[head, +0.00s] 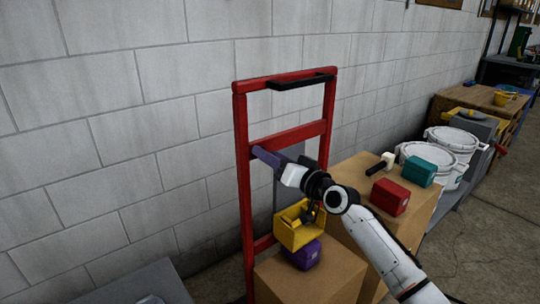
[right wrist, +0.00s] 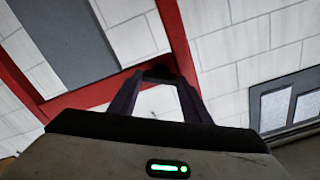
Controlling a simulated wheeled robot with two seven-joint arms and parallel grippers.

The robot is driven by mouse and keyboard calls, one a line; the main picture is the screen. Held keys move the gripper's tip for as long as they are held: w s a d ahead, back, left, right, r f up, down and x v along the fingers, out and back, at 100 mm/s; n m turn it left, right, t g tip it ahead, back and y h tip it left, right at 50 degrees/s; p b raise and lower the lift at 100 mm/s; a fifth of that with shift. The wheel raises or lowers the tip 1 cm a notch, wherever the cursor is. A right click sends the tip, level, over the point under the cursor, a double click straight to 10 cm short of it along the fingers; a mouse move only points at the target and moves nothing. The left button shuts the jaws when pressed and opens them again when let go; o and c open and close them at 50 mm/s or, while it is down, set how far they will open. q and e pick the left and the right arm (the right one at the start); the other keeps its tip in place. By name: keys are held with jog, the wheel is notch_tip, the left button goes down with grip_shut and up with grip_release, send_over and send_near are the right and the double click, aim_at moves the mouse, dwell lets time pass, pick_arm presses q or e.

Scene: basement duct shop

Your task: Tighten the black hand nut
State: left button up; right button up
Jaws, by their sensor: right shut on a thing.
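A red upright metal frame (head: 242,190) with a black handle on its top bar stands against the wall. My right gripper (head: 258,151) reaches its left post with long purple fingers, about level with the middle crossbar. In the right wrist view the fingertips (right wrist: 157,73) come together in front of the red post (right wrist: 174,35). A small dark piece, which looks like the black hand nut (right wrist: 158,72), sits between the tips; the fingers hide most of it. How far it is screwed in cannot be seen. My left gripper is out of view.
Below my right arm are a yellow bin (head: 299,233), a purple box (head: 304,254) and cardboard boxes (head: 312,282). Red (head: 390,197) and teal (head: 420,172) boxes and a mallet-like tool (head: 381,163) lie to the right. White buckets (head: 449,144) stand beyond.

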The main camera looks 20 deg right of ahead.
pick_arm(q)
jog(key=p, duration=0.1)
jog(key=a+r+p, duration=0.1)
jog(key=p, duration=0.1)
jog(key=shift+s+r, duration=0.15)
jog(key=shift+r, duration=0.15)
pick_arm(e)
jog(key=m, duration=1.2)
jog(key=shift+f, duration=0.25)
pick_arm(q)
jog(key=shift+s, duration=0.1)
pick_arm(e)
jog(key=o, duration=0.9)
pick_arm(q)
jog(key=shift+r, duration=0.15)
pick_arm(e)
jog(key=shift+o, duration=0.7)
jog(key=shift+d, duration=0.1)
pick_arm(q)
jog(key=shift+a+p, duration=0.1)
jog(key=shift+p, duration=0.3)
pick_arm(e)
jog(key=v, duration=1)
jog(key=shift+s, duration=0.15)
